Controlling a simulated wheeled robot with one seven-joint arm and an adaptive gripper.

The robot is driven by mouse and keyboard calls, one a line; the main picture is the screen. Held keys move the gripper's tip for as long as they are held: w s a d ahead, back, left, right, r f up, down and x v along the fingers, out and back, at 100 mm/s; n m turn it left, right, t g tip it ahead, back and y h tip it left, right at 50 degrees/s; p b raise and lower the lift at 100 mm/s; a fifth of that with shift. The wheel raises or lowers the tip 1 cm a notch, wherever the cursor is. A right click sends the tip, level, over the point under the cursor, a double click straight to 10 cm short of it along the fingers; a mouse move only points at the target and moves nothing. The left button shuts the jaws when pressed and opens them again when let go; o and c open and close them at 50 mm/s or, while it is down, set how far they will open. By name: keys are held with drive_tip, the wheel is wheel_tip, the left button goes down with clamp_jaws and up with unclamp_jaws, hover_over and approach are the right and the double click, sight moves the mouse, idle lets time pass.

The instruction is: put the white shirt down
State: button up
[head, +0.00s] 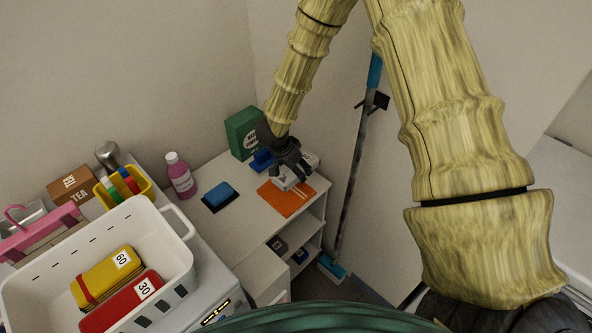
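A white block-like item with a dark-marked label, seemingly the folded white shirt (286,184), is at the back edge of an orange mat (284,203) on the white shelf unit. My gripper (296,172) is right over it, with dark fingers pointing down at it and covering part of it. Whether the fingers are closed on the shirt, and whether it rests on the surface or hangs just above, I cannot tell.
A blue item (221,195) on a dark pad, a pink bottle (180,176) and a green box (243,134) stand nearby. A white basket (40,282) holds a yellow folded item (107,278) and a red one (122,302). A blue-handled pole (374,72) leans at the wall.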

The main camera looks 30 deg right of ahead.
drive_tip(key=shift+w+d, duration=0.45)
drive_tip(key=shift+w, duration=0.15)
drive_tip(key=shift+f, duration=1.75)
drive_tip(key=shift+f+p, duration=0.3)
drive_tip(key=shift+f, duration=0.2)
drive_tip(key=o, duration=1.2)
drive_tip(key=shift+r, duration=0.45)
drive_tip(key=v, duration=1.2)
drive_tip(key=shift+s, duration=0.1)
